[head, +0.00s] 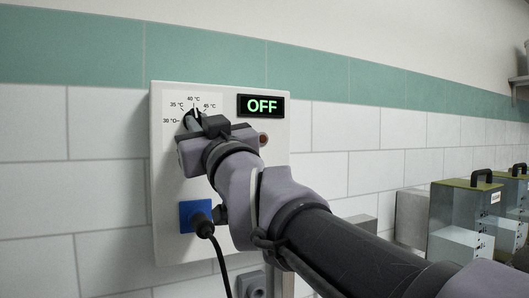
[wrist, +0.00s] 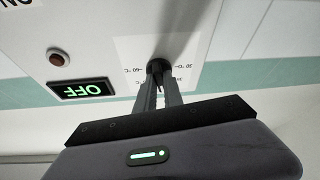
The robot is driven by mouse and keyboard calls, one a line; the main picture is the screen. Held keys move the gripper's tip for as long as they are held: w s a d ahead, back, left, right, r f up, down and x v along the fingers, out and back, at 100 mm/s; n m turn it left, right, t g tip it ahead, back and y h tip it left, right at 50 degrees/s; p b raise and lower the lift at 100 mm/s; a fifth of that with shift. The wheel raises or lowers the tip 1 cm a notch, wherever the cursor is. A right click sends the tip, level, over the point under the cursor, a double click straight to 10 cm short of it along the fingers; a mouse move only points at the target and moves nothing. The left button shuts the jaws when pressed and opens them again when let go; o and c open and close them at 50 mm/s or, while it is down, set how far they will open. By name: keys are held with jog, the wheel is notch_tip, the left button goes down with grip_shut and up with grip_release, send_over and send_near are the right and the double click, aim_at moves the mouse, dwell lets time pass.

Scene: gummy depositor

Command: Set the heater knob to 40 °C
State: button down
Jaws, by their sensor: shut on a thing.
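The white heater panel (head: 220,95) is on the tiled wall at the left of the head view. Its dial is marked from 30 °C through 35, 40 and 45 °C. My gripper (head: 193,122) is at the dial, with its fingers shut on the dark heater knob (wrist: 157,66), which shows between the fingertips in the wrist view. The fingers and wrist hide most of the knob and the right part of the scale, so I cannot tell the knob's setting. The display (head: 263,105) at the panel's top right reads OFF in green.
A round reddish-brown indicator or button (wrist: 59,58) sits below the display on the panel. Metal boxes with black handles (head: 468,210) stand at the right.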

jog(key=m+h+b, duration=0.1)
jog(key=m+b, duration=0.2)
jog(key=shift+a+f+t, duration=0.1)
jog(key=shift+f+t, duration=0.05)
jog(key=shift+t, duration=0.25)
jog(key=c, duration=1.5)
grip_release()
jog(key=shift+h, duration=0.3)
jog(key=shift+o, duration=0.2)
